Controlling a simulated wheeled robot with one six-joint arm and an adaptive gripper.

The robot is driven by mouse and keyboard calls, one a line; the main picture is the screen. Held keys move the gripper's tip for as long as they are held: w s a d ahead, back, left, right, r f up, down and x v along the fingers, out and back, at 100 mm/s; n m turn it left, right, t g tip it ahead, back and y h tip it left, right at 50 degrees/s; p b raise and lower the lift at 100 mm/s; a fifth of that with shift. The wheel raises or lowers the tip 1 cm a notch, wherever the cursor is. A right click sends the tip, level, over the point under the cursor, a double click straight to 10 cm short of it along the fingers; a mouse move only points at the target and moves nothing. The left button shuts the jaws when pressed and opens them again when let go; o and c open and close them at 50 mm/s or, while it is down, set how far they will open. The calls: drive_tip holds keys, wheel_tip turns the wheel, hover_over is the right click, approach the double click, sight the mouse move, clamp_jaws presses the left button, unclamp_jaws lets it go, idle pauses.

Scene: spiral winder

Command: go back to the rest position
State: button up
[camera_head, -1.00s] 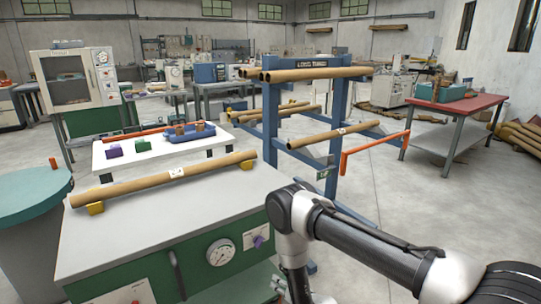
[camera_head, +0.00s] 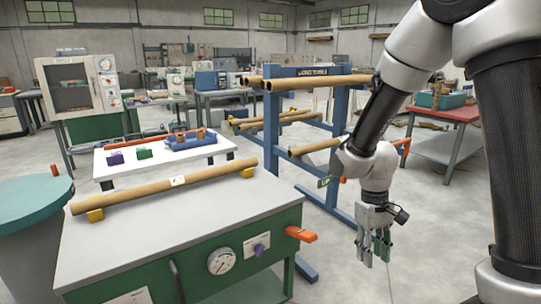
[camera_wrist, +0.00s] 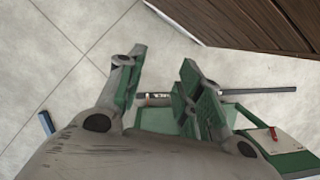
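My gripper (camera_head: 376,260) hangs fingers down over the floor, to the right of the green and grey workbench (camera_head: 140,235) and in front of the blue rack (camera_head: 272,125). In the wrist view my gripper (camera_wrist: 163,60) has its green fingers apart, with bare floor showing between their tips. It holds nothing. My arm is folded up along the right side of the head view, with the upper links above the gripper.
A brown tube (camera_head: 165,186) lies across yellow supports on the workbench. An orange handle (camera_head: 301,234) sticks out from the bench's right end. More tubes (camera_head: 320,81) lie on the rack. A red-topped table (camera_head: 440,112) stands behind my arm. Open floor surrounds the gripper.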

drive_tip(key=s+d+r+m+t, duration=0.1)
drive_tip(key=s+d+r+t, duration=0.2)
drive_tip(key=r, duration=0.8)
drive_tip(key=s+d+r+m+t, duration=0.2)
drive_tip(key=s+d+r+t, duration=0.1)
drive_tip(key=s+d+r, duration=0.4)
wheel_tip(320, 180, up, 5)
drive_tip(key=shift+s+d+f+t+y, duration=0.15)
drive_tip(key=shift+s+d+t+y, duration=0.2)
drive_tip(key=shift+s, duration=0.7)
drive_tip(key=shift+a, duration=0.1)
drive_tip(key=shift+c, duration=0.2)
